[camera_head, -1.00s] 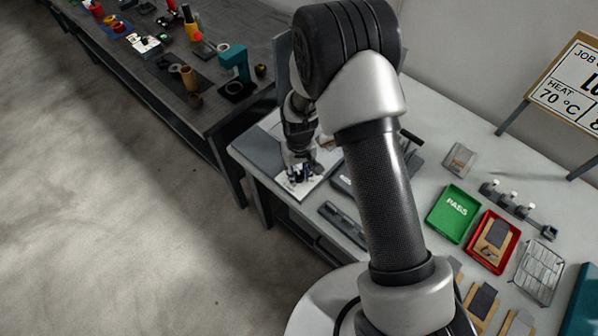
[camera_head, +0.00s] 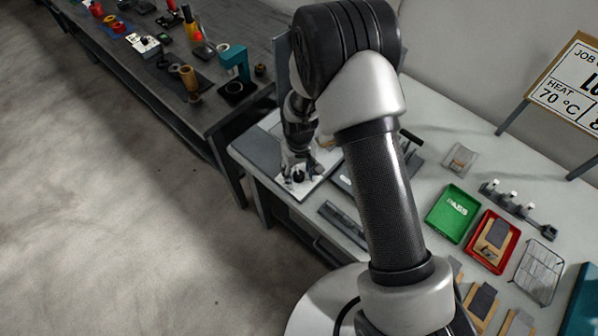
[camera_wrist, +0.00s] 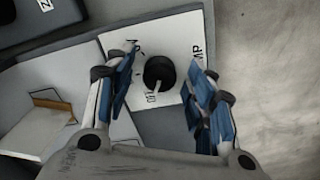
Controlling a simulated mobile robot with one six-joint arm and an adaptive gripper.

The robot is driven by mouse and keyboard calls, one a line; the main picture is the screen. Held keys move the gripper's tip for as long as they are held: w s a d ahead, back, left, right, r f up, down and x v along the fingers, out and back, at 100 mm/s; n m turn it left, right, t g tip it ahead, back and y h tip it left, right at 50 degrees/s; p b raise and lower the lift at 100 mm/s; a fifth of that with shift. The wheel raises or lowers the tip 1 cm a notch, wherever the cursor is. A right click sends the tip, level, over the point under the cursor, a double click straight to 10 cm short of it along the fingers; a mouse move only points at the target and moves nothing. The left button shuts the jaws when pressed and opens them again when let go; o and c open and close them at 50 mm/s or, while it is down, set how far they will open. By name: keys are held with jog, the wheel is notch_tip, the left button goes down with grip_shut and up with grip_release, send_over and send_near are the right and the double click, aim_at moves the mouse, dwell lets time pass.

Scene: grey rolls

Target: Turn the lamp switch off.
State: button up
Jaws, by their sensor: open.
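The lamp switch is a black round knob (camera_wrist: 159,72) on a white plate (camera_wrist: 178,32) with black lettering, part of which reads "MP". A pale pointer mark on the knob points toward the lower left in the wrist view, near small lettering. My gripper (camera_wrist: 160,82) is open, with one blue-padded finger on each side of the knob and clear gaps to it in the picture. I cannot tell how high the fingertips are above the plate. In the head view my gripper (camera_head: 298,171) is over the plate at the bench's left end, with the dark knob between its fingers.
On the white bench (camera_head: 440,150) to the right are a green PASS tray (camera_head: 453,213), a red tray (camera_head: 470,252) and a wire rack (camera_head: 538,270). A dark side bench (camera_head: 215,115) holds several tools. Bare floor lies left.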

notch_tip(320, 180, up, 12)
dwell(0.5)
jog(key=shift+r, duration=0.1)
notch_tip(320, 180, up, 9)
jog(key=t, duration=0.1)
send_over(299, 175)
jog(key=s+d, duration=0.2)
jog(key=d, duration=0.1)
jog(key=s+d+r+m+t, duration=0.1)
jog(key=s+d+r, duration=0.15)
jog(key=r, duration=0.25)
jog(key=s+d+r+m, duration=0.1)
jog(key=s+d+r, duration=0.1)
jog(key=s+r, duration=0.2)
jog(key=s+d+r+m+t, duration=0.1)
jog(key=s+d+r, duration=0.1)
jog(key=s, duration=0.5)
jog(key=s+d+r+m+t, duration=0.1)
jog(key=s+d+r, duration=0.2)
jog(key=s, duration=0.4)
jog(key=shift+s+r+t, duration=0.3)
jog(key=shift+s+r, duration=0.05)
jog(key=shift+r, duration=0.15)
